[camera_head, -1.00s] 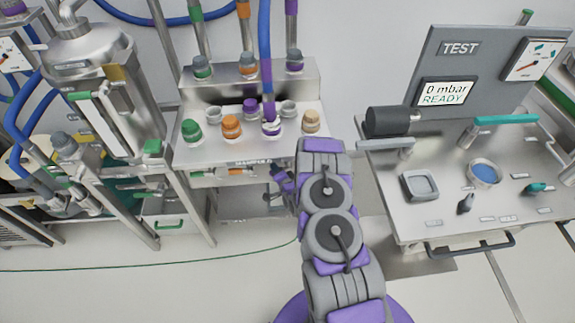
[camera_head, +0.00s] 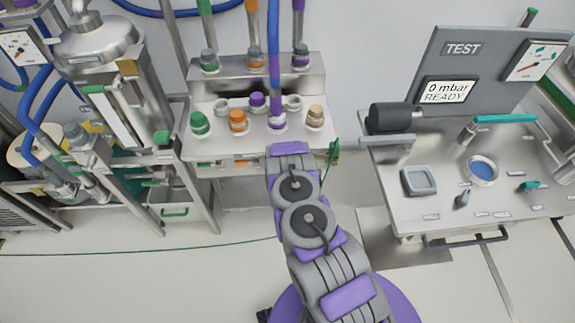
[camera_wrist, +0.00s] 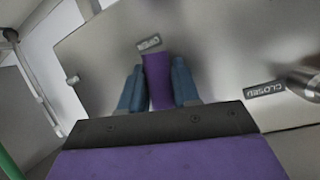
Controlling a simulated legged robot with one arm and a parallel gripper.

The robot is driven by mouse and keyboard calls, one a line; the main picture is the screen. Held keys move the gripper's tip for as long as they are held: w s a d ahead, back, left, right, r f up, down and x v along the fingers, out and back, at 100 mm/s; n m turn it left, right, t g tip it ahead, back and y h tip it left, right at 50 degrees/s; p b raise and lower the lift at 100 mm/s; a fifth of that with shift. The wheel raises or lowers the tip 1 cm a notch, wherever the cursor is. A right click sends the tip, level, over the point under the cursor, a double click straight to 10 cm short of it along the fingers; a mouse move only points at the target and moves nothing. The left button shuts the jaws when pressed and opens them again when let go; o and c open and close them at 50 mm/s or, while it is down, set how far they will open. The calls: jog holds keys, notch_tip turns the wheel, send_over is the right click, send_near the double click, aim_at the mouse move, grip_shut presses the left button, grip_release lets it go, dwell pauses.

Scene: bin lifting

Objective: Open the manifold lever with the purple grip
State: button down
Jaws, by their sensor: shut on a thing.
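The purple grip (camera_wrist: 159,88) of the manifold lever stands between the two blue fingers of my gripper (camera_wrist: 157,70) in the wrist view. The fingers are shut on it, one on each side. A small label lies just beyond the grip on the steel face (camera_wrist: 225,55). A label reading CLOSED (camera_wrist: 265,89) shows upside down at the right, beside a round metal fitting. In the head view my arm hides my gripper and the purple grip. The steel manifold (camera_head: 228,150) stands beyond the arm, and a green lever (camera_head: 333,152) shows right of the arm.
Green (camera_head: 200,123), orange (camera_head: 238,121) and other coloured caps stand on the manifold, with a blue hose (camera_head: 272,50) above. The test bench (camera_head: 400,215) is to the right. A metal vessel (camera_head: 105,60) stands left. A thin green cable (camera_head: 130,252) crosses the floor.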

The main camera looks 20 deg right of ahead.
jog(key=shift+s+d+f+n+h+p, duration=0.25)
jog(key=shift+d+n+h, duration=0.25)
jog(key=shift+n, duration=0.3)
jog(key=c, duration=0.9)
grip_release()
jog(key=shift+w+r, duration=0.1)
jog(key=p+v, duration=0.1)
jog(key=v, duration=1.6)
jog(key=shift+a, duration=0.25)
jog(key=shift+r, duration=0.1)
